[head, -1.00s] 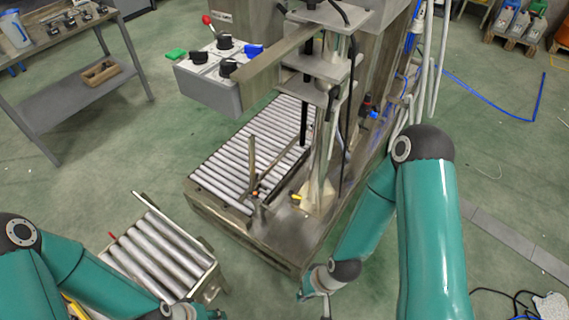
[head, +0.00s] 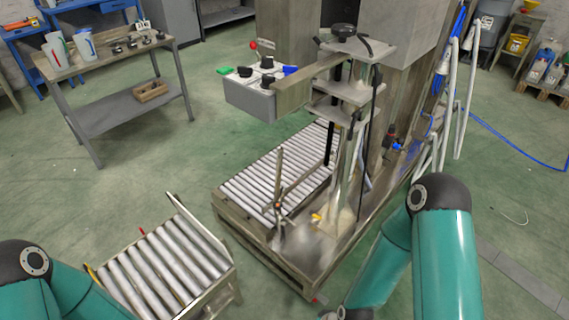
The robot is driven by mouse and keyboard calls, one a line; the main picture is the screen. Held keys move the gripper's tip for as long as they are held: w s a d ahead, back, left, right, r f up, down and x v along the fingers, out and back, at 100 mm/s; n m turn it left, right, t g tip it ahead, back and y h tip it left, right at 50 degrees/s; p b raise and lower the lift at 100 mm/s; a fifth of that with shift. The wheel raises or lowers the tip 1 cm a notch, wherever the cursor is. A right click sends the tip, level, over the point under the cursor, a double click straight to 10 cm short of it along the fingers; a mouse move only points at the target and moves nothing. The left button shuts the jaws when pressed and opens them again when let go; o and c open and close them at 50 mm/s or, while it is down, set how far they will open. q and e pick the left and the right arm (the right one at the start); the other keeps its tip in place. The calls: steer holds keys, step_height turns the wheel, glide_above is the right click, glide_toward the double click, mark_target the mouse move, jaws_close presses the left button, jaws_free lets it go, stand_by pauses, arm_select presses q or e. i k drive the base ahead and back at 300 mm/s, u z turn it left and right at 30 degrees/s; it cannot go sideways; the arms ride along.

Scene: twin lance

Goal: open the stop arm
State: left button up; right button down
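The stop arm seems to be the thin brown bar (head: 302,182) that runs slantwise above the rollers of the machine's conveyor (head: 262,180). Its near end meets a short upright post (head: 279,178) with a small orange spot, at the conveyor's front end. The bar's far end passes behind the machine's column, so I cannot tell where it ends. My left arm is at the lower left and my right arm at the lower right.
A grey control box (head: 250,98) with knobs and a red-tipped lever stands above the conveyor. A separate short roller table (head: 160,265) stands at the lower left. A workbench (head: 110,58) is at the back left. Green floor lies open between them.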

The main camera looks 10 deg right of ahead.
mark_target(280, 152)
steer(key=u, duration=0.05)
steer(key=i, duration=0.9)
steer(key=z, duration=0.1)
